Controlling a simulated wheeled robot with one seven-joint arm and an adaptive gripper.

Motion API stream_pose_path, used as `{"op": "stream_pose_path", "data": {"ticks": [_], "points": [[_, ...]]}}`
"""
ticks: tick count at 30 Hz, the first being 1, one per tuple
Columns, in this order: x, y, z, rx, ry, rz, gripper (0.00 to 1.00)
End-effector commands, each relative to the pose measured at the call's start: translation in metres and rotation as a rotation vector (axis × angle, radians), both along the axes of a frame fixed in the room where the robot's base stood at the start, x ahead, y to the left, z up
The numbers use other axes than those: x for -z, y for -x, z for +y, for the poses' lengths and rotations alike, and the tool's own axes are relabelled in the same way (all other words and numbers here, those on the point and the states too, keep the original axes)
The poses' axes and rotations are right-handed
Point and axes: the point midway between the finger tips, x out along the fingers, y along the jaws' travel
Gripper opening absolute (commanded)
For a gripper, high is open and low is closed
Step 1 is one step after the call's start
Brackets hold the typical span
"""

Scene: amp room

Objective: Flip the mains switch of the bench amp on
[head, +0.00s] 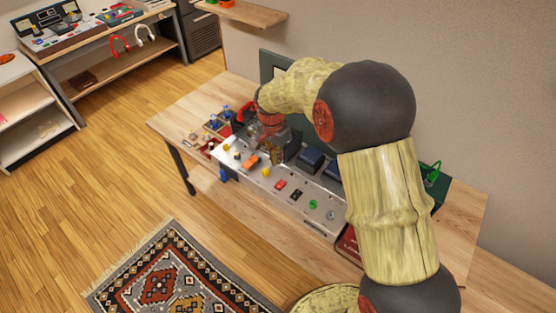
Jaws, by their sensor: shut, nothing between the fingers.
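The bench amp (322,207) is a long metallic unit on the wooden workbench, with a row of coloured controls on its sloping panel. My gripper (268,152) is shut and empty over the left rear part of the amp, left of the red controls. Its fingertips are small and hard to make out.
Dark blocks (310,158) stand behind the panel. Small red and blue items (215,124) lie at the bench's left end. A green-handled object (434,171) is at the right, partly behind my arm. A wall shelf (242,12) hangs above. A patterned rug (175,280) lies on the floor.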

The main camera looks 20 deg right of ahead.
Motion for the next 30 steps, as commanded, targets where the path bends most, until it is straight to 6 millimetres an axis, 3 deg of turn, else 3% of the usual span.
{"op": "stream_pose_path", "data": {"ticks": [13,21,30], "points": [[-0.023,0.011,-0.003,-0.002,0.007,0.071,0.0],[-0.016,0.01,-0.005,-0.005,0.008,0.067,0.0],[-0.005,-0.003,-0.003,-0.001,0.0,0.002,0.0]]}}
